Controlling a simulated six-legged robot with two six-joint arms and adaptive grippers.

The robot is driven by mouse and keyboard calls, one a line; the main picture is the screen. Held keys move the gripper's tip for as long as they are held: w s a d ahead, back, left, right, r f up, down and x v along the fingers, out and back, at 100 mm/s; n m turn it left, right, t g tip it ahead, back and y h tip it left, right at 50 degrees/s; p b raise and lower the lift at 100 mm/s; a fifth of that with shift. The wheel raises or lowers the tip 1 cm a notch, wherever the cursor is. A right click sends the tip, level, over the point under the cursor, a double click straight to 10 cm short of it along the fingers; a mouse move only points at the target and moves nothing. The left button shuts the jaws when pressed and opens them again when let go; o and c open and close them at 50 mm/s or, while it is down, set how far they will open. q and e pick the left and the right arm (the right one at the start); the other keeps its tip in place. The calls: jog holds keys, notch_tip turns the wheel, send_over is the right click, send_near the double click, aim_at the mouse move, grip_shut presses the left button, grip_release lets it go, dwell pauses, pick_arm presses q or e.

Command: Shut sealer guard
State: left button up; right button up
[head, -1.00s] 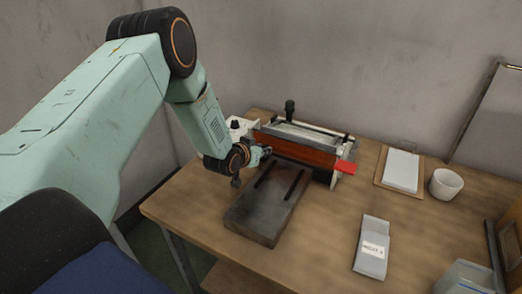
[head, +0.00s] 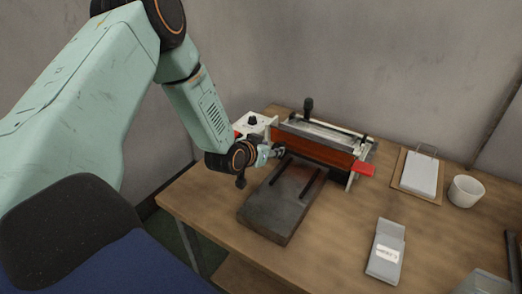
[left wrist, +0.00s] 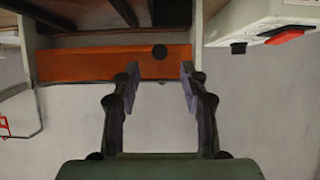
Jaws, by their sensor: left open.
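The sealer (head: 318,129) stands at the back of the wooden table. Its orange guard (head: 320,150) is a long panel across the front, below the silver top bar. The guard also shows in the left wrist view as an orange strip (left wrist: 90,66) with a dark round knob on it. My left gripper (head: 280,152) is at the guard's left end, above the grey slotted bed. In the left wrist view its two fingers (left wrist: 158,72) are apart, with nothing between them, and their tips overlap the guard's edge. I cannot tell whether they touch it. My right gripper is not in view.
The grey bed (head: 270,215) lies in front of the sealer. A clipboard (head: 420,173), white cup (head: 466,191) and grey pouch (head: 387,252) lie to the right.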

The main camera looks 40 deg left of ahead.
pick_arm(q)
jog(key=v, duration=0.6)
jog(key=shift+s, duration=0.15)
jog(key=shift+r, duration=0.1)
dwell(0.4)
